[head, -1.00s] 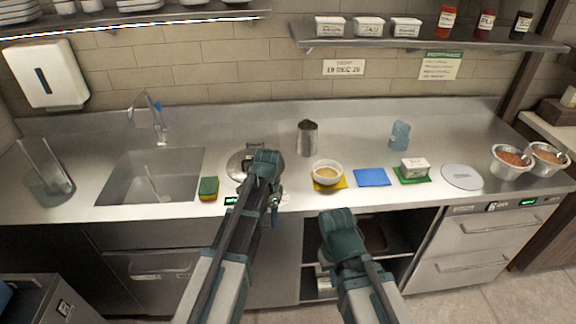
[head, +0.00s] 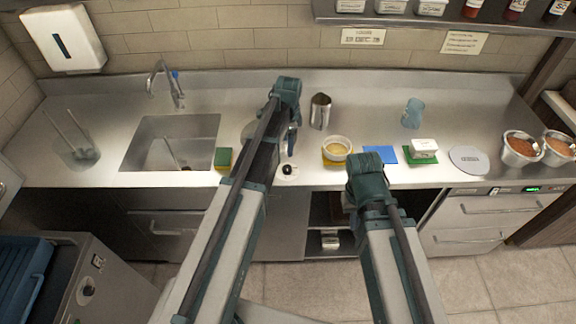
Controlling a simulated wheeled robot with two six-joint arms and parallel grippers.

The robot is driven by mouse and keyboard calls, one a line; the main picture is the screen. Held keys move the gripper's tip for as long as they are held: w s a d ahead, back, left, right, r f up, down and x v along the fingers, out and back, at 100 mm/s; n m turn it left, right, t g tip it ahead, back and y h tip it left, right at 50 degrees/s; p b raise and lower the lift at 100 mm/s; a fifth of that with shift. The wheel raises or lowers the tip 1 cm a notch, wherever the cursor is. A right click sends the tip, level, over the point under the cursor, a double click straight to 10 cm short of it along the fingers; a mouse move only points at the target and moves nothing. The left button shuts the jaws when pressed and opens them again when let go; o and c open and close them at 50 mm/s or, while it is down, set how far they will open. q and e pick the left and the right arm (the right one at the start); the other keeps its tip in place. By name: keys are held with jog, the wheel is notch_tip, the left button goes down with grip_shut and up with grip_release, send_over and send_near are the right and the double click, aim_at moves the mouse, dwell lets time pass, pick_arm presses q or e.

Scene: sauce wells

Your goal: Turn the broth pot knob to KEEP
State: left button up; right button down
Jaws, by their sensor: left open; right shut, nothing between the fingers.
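The broth pot (head: 248,131) is set in the steel counter and is almost wholly hidden behind my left arm; only a sliver of it shows. A small dark knob (head: 288,168) on a pale plate shows at the counter's front edge, just right of my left forearm. Its markings are too small to read. My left gripper (head: 292,140) is over the counter above and behind the knob, apart from it; its fingers are mostly hidden by its own wrist. My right gripper (head: 367,160) is shut and empty, in front of the counter's edge near the yellow mat.
A white bowl (head: 337,147) on a yellow mat, a blue mat (head: 405,155) and a white tub (head: 424,146) stand to the right. A steel jug (head: 320,111) stands behind. A sponge (head: 223,157) and the sink (head: 160,140) lie left.

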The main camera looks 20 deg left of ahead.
aim_at(287, 168)
pick_arm(q)
jog(key=f+b, duration=0.8)
jog(key=f, duration=0.1)
jog(key=f+b, duration=0.4)
jog(key=b, duration=0.1)
jog(key=shift+w+a+f, duration=0.2)
jog(key=shift+w, duration=0.15)
jog(key=shift+c, duration=0.3)
grip_shut()
